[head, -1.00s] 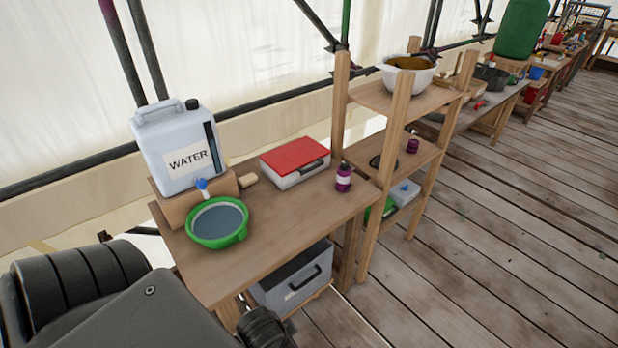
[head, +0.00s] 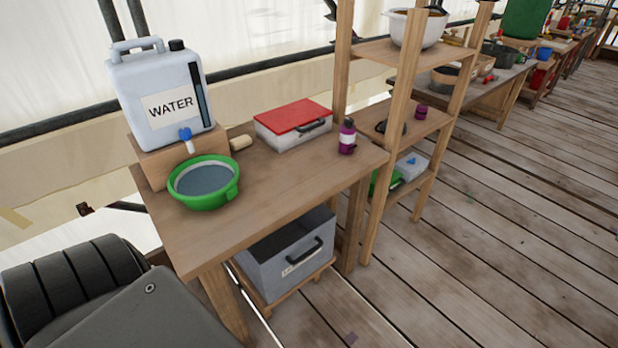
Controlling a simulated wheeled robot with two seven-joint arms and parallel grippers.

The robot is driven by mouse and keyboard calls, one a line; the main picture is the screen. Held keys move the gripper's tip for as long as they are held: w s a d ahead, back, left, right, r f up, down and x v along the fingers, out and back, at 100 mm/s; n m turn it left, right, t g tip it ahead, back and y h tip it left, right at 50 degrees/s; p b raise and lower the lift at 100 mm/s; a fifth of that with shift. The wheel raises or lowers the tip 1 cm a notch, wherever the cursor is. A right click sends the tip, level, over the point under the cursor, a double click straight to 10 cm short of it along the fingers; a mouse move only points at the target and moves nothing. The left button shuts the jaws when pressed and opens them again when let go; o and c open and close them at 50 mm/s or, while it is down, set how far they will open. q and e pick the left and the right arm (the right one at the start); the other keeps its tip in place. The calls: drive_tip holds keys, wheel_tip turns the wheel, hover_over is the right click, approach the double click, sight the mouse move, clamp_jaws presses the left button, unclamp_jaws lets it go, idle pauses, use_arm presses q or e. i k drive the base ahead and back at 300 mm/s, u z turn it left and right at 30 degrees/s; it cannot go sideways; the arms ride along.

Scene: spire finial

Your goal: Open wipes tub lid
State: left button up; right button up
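No tub is marked as wipes. A white box with a blue mark on top (head: 412,166) sits on the low shelf of the wooden rack; it is small in view, and whether its lid is open I cannot tell. A white case with a shut red lid and dark handle (head: 292,124) lies on the near wooden table. Which of them is the wipes tub I cannot tell. Neither of my grippers is in view; only dark parts of my own body show at the lower left.
The near table (head: 240,215) also holds a water canister (head: 160,105), a green basin (head: 204,183) and a purple bottle (head: 347,136). A grey bin (head: 288,255) stands beneath. The wooden rack (head: 400,115) adjoins the table. The plank floor (head: 500,230) at right is clear.

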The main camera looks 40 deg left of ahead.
sight(286, 118)
drive_tip(key=z, duration=0.55)
drive_tip(key=i, duration=2.45)
drive_tip(key=u, duration=3.15)
